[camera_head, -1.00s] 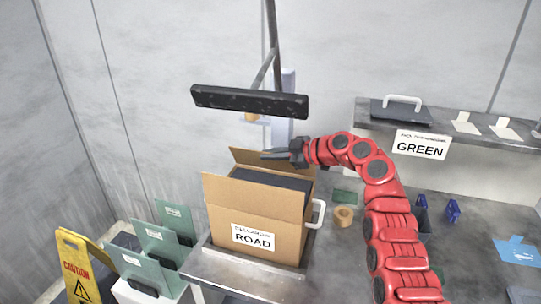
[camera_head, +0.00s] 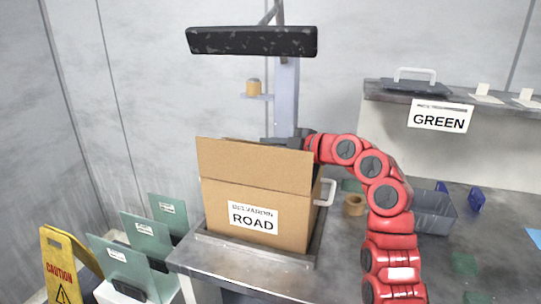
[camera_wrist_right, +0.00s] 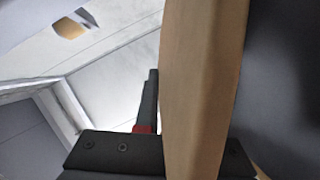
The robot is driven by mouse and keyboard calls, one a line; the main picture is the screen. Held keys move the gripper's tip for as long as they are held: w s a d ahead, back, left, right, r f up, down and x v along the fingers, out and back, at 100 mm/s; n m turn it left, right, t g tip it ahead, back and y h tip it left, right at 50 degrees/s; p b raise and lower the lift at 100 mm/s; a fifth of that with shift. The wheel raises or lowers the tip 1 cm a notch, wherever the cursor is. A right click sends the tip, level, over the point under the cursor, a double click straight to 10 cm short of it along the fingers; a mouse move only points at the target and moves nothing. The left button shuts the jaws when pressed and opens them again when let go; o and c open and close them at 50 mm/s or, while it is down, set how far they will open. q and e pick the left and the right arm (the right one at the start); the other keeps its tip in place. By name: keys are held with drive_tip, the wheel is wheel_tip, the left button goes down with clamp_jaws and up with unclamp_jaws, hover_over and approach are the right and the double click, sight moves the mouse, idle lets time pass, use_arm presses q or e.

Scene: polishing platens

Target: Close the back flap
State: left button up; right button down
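The brown cardboard box (camera_head: 228,198) with a ROAD label stands on the grey bench. Its front flap (camera_head: 255,165) stands up and hides the inside and the back flap in the head view. My right gripper (camera_head: 278,141) is at the box's back right, partly hidden behind the front flap's top edge. In the right wrist view, a cardboard panel (camera_wrist_right: 203,80) stands very close, and one dark finger (camera_wrist_right: 148,103) shows just left of it. The other finger is hidden, so its opening cannot be told. My left gripper is not in view.
A black bar (camera_head: 250,41) hangs above the box. A white handle (camera_head: 326,192) is at its right. A tape roll (camera_head: 354,205) and grey bin (camera_head: 434,212) are on the right. Green panels (camera_head: 122,262) and a yellow caution sign (camera_head: 62,265) stand at the left.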

drive_tip(key=shift+s+a+f+b, duration=0.1)
drive_tip(key=shift+f+b, duration=0.2)
drive_tip(key=shift+b, duration=0.1)
drive_tip(key=c, duration=1)
unclamp_jaws()
drive_tip(key=shift+c, duration=0.2)
drive_tip(key=shift+r, duration=0.1)
drive_tip(key=v, duration=1.7)
drive_tip(key=shift+d, duration=0.2)
drive_tip(key=shift+s, duration=0.15)
